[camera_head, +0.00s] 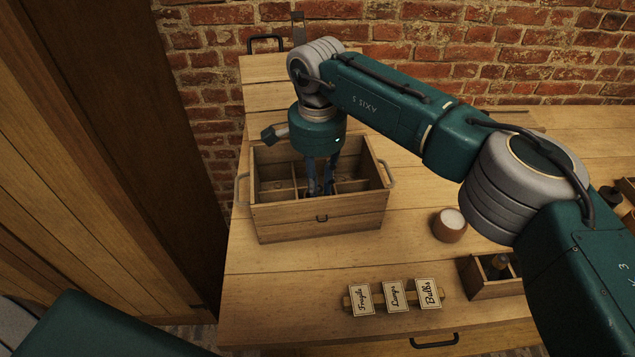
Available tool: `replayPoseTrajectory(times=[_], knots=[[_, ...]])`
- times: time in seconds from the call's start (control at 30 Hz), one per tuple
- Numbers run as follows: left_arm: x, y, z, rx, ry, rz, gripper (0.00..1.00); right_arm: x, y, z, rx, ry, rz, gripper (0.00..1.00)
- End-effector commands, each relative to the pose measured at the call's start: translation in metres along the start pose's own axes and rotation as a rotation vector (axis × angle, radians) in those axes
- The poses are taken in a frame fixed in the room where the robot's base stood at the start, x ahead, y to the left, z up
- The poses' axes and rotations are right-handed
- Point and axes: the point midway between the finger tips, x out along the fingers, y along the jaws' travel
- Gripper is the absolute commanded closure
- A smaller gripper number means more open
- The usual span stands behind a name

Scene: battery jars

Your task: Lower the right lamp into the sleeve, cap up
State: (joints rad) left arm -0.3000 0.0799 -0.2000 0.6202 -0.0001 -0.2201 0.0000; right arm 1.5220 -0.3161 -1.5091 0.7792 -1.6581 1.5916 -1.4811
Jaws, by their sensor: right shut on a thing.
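A wooden crate (318,215) with inner dividers stands on the table, left of the picture's middle. My right gripper (321,190) points down into the crate, its fingers among the dividers. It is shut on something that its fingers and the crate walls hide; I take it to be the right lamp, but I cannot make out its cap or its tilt. The sleeve cannot be told apart inside the crate's compartments. My left gripper is out of view.
Cards reading Fragile, Lamps and Bulbs (429,293) stand in front of the crate. A round wooden pot with a white top (449,224) is to its right. A small wooden box (494,289) holds a dark object. A brick wall (400,60) stands behind.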

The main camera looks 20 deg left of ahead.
Motion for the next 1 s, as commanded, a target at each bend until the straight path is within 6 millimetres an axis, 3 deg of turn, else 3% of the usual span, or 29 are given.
replayPoseTrajectory(times=[0.23,0.27,0.33,0.37,0.73,1.0], knots=[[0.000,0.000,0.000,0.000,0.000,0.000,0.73,0.001,0.000,0.000,0.000,0.000,0.000,1.00],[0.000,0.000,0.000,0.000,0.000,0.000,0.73,0.001,0.000,0.000,0.000,0.000,0.000,0.75],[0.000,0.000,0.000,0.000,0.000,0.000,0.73,0.001,0.000,0.000,0.000,0.000,0.000,0.61],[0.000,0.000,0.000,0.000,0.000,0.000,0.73,0.001,0.000,0.000,0.000,0.000,0.000,0.59],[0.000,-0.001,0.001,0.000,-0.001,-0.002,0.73,-0.008,0.000,0.000,0.000,0.001,-0.001,0.59],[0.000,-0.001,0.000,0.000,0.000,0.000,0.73,-0.060,-0.001,-0.001,0.000,0.004,-0.003,0.59]])
